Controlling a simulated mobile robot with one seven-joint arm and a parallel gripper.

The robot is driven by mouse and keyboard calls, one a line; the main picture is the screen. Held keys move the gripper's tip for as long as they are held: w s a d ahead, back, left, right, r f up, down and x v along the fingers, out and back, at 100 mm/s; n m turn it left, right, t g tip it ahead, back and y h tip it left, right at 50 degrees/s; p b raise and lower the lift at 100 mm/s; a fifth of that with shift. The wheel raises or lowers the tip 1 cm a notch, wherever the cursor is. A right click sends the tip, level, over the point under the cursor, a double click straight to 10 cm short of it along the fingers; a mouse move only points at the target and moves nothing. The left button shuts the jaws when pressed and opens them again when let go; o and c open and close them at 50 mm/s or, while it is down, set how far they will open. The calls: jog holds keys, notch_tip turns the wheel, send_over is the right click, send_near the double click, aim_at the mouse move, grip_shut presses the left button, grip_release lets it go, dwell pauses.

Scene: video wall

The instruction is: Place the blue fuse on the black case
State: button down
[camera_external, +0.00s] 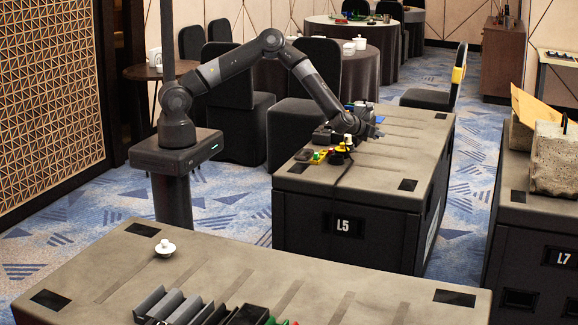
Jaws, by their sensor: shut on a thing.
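My gripper (374,132) is low over the top of the dark case marked L5, towards its far right part. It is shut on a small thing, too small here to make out. A bit of blue shows right by the fingers, and I cannot tell whether it is the blue fuse. A low black case-like thing (325,134) lies left of the gripper, partly hidden behind small coloured parts. I cannot tell for certain that it is the black case of the task.
Small red, yellow and green parts (318,156) lie along the left of the L5 case (400,183). A dark cable hangs over its front. A nearer case (250,262) holds a white knob (165,247) and dark trays.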

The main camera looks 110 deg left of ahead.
jog(key=a+r+n+g+y, duration=0.1)
jog(key=a+r+n+g, duration=0.1)
jog(key=a, duration=0.5)
send_over(384, 145)
notch_tip(384, 145, down, 6)
jog(key=shift+f, duration=0.2)
jog(key=shift+a+f, duration=0.25)
jog(key=shift+f, duration=1.8)
jog(key=shift+f, duration=0.15)
jog(key=c, duration=1.4)
grip_release()
jog(key=shift+c, duration=0.2)
jog(key=shift+r, duration=0.2)
jog(key=v, duration=1.2)
jog(key=shift+d, duration=0.1)
